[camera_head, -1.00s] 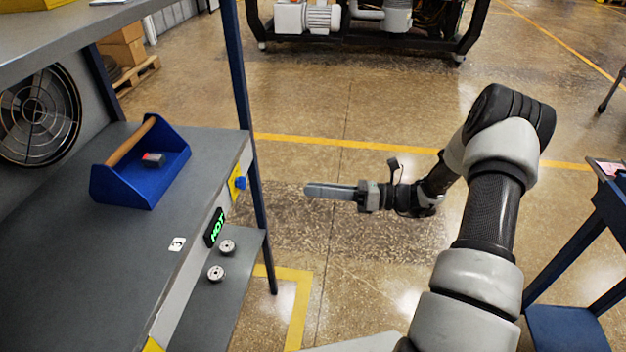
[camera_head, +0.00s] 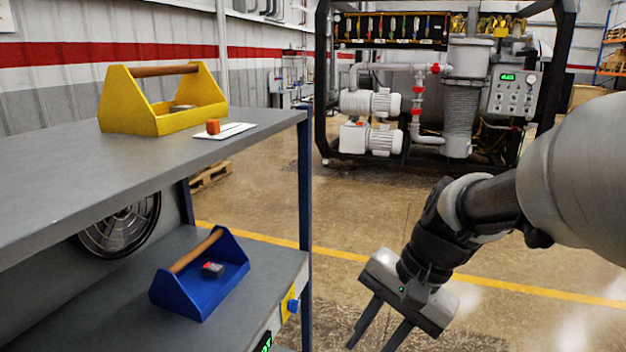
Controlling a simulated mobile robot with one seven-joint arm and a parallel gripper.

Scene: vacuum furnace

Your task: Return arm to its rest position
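My gripper (camera_head: 379,338) hangs at the lower right of the head view, to the right of the shelf unit and clear of it. Its two dark fingers point down and to the left. They stand apart with nothing between them. My arm comes in from the right edge and bends down to the gripper. The fingertips are close to the bottom edge of the picture.
A grey shelf unit (camera_head: 75,205) fills the left. Its top holds a yellow toolbox (camera_head: 160,122) and an orange block (camera_head: 213,126) on a white card. A blue toolbox (camera_head: 190,292) stands below. The vacuum furnace (camera_head: 462,100) is behind. Open floor lies between.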

